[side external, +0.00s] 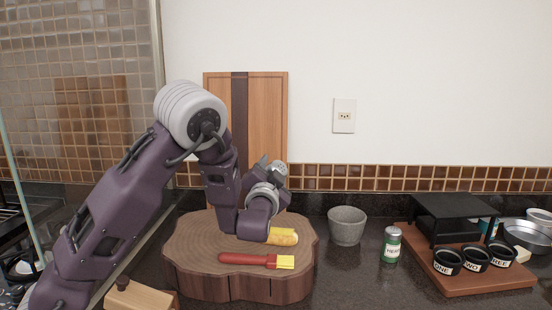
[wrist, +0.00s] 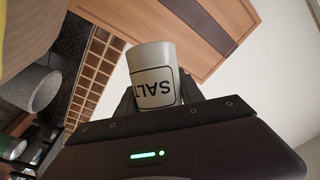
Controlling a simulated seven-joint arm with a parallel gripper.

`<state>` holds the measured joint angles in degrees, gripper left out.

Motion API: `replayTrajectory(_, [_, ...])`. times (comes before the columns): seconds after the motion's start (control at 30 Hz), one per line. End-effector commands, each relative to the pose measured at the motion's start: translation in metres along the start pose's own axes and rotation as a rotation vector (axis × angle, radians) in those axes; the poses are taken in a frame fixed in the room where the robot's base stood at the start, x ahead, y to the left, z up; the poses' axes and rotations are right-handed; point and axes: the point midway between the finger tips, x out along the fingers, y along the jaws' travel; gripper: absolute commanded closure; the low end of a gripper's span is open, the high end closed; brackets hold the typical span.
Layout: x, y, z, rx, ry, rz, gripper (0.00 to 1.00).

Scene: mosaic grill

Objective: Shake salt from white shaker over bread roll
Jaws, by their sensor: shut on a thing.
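My gripper (wrist: 157,97) is shut on the white shaker (wrist: 152,80), with a dark finger on each side of it. The label reads SALT, partly cut off. In the side view my gripper (side external: 268,170) is raised and bent back above the wooden block, and the shaker is hard to make out there. The bread roll (side external: 282,236), yellow-brown, lies on the block just below and right of my wrist, partly hidden by it. No falling salt can be made out.
A round wooden block (side external: 190,255) bears the roll and a red brush (side external: 245,259) with a yellow head. To its right stand a grey bowl (side external: 346,225), a green shaker (side external: 391,245), and a wooden board (side external: 480,284) with black cups. A cutting board (side external: 265,110) leans behind.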

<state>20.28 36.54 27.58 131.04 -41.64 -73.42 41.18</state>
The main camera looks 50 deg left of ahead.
Motion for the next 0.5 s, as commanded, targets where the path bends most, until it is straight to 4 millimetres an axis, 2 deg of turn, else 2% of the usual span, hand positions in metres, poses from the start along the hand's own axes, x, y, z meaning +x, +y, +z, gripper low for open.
replayTrajectory(0.2, [0.004, 0.015, 0.031, 0.137, 0.073, -0.049, 1.0])
replayTrajectory(0.4, [0.006, 0.025, 0.053, 0.243, 0.133, -0.09, 1.0])
replayTrajectory(0.5, [0.006, 0.018, 0.041, 0.422, 0.24, -0.162, 1.0])
